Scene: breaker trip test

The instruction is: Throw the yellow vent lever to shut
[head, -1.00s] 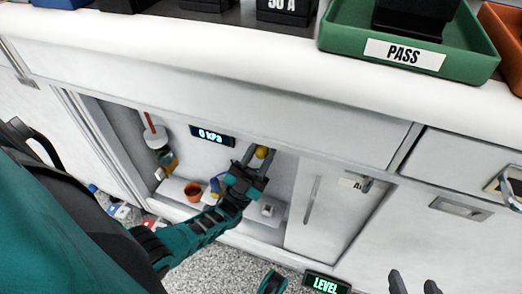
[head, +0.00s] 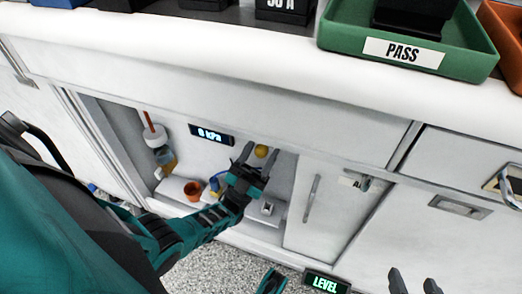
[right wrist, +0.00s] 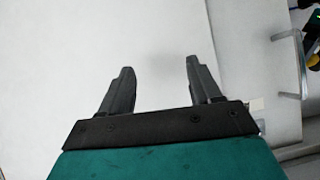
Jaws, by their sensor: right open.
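The yellow round knob (head: 262,151), apparently the vent lever's end, shows inside the open white cabinet; its shaft is hidden. My left gripper (head: 258,156) reaches into the cabinet, its fingers apart, with the knob between or just behind their tips. I cannot tell if they touch. My right gripper (head: 412,281) is at the bottom right edge, away from the lever, open and empty; it also shows in the right wrist view (right wrist: 158,80) in front of white panels.
A pressure display (head: 211,134) is on the cabinet's back wall. A red-handled plunger-like item (head: 154,132), an orange cup (head: 193,190) and a white switch box (head: 268,208) are inside. A cabinet door (head: 325,205) with a handle bounds the right. The counter holds a green PASS tray (head: 470,62).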

